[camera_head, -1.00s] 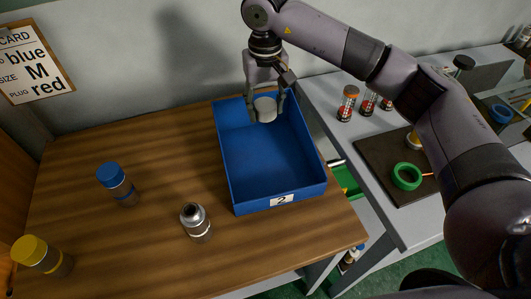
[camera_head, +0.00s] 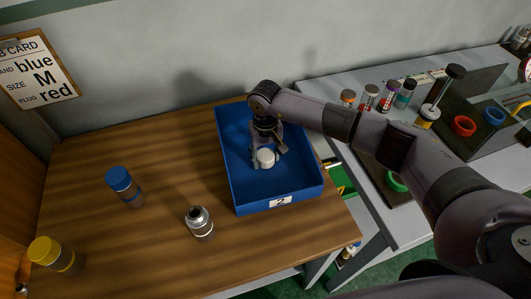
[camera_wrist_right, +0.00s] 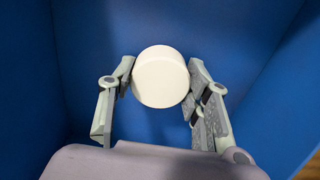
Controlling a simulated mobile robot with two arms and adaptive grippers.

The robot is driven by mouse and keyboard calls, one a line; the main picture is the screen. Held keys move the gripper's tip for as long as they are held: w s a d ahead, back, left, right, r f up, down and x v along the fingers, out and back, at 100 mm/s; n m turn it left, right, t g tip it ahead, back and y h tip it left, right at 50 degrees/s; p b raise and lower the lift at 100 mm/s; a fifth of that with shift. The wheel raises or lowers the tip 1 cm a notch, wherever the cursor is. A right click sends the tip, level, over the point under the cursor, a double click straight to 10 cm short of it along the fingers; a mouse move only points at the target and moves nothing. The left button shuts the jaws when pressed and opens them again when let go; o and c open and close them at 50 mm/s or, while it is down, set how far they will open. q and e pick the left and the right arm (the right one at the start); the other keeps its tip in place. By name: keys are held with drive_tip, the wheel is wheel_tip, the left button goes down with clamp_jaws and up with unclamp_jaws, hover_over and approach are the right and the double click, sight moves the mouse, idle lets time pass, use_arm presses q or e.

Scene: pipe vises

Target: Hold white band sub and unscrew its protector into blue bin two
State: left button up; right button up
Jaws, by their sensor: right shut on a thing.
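The white protector (camera_head: 266,158) is between the fingers of my right gripper (camera_head: 267,160), which is shut on it inside blue bin two (camera_head: 231,183). In the right wrist view the protector (camera_wrist_right: 161,77) is a round white cap between the two fingertips (camera_wrist_right: 160,82), with the blue walls around it. The white band sub (camera_head: 200,224) stands on the wooden table in front of the bin, its metal top bare and a pale band around its body. My left gripper does not show.
A blue-capped sub (camera_head: 119,180) and a yellow-capped sub (camera_head: 48,252) stand at the left of the table. A job card (camera_head: 38,70) hangs on the wall. A grey bench (camera_head: 420,215) at right holds several capped subs and colored rings.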

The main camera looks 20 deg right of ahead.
drive_tip(key=shift+f+b, duration=0.2)
drive_tip(key=shift+b, duration=0.1)
drive_tip(key=o, duration=1.3)
drive_tip(key=shift+r, duration=0.1)
